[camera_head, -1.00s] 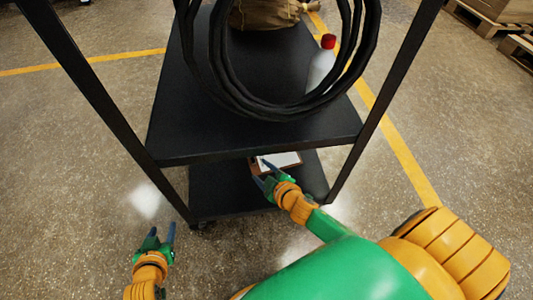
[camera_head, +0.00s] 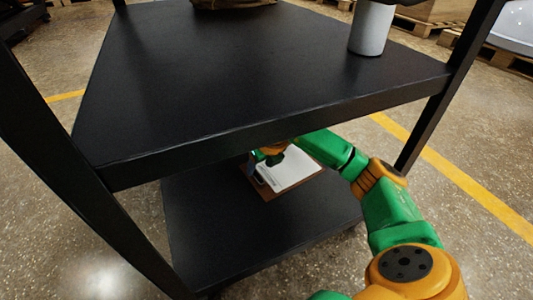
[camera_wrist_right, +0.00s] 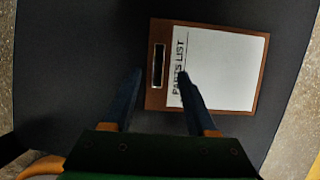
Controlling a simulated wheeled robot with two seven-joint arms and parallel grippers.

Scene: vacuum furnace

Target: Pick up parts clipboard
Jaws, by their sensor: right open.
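The parts clipboard (camera_head: 292,172) is a brown board with a white sheet, lying flat on the lower black shelf (camera_head: 205,235) of the rack. In the right wrist view the clipboard (camera_wrist_right: 228,68) shows the words "PARTS LIST" and a dark metal clip at its left end. My right gripper (camera_head: 262,168) reaches under the upper shelf and is over the clip end of the clipboard. In the wrist view its two blue fingers (camera_wrist_right: 160,74) are apart, either side of the clip end's lower part, with nothing held. Whether they touch the board cannot be told. My left gripper is out of view.
The upper black shelf (camera_head: 250,85) hangs over the clipboard and partly hides my right gripper. Black rack posts stand left (camera_head: 50,150) and right (camera_head: 440,105). The lower shelf is bare around the clipboard.

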